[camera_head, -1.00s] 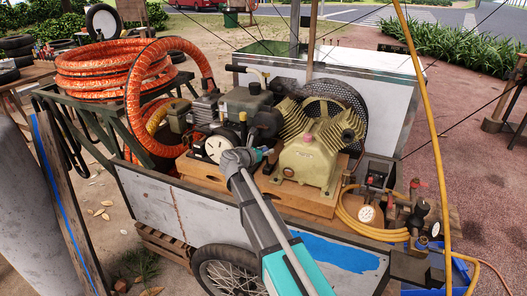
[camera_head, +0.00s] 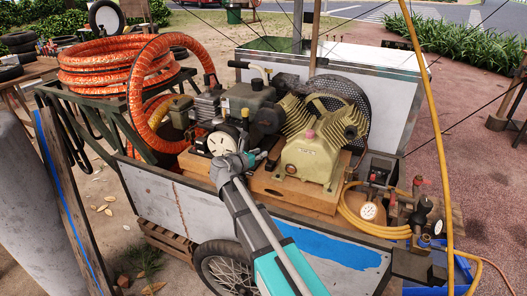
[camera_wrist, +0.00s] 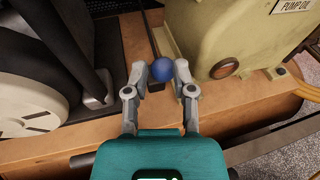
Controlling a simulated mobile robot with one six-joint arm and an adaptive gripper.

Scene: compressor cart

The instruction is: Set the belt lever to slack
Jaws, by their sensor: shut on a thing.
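The belt lever's blue ball knob (camera_wrist: 162,70) shows in the wrist view, between my two grey fingertips. A thin dark rod (camera_wrist: 152,40) runs up behind it, over the wooden base. My gripper (camera_wrist: 161,72) is shut on the knob, with one fingertip on each side. In the head view my gripper (camera_head: 260,157) reaches over the cart's near wall, between the engine (camera_head: 247,100) and the pale green compressor pump (camera_head: 313,158). The knob is too small and covered to make out there. Any slack or tight marking is not readable.
The pump body (camera_wrist: 230,40) stands close right of my fingers. A dark engine part with a white round cover (camera_wrist: 25,105) stands on the left. Orange hose coils (camera_head: 120,70), a pressure gauge (camera_head: 368,210) and a yellow upright hose (camera_head: 435,130) surround the work area.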

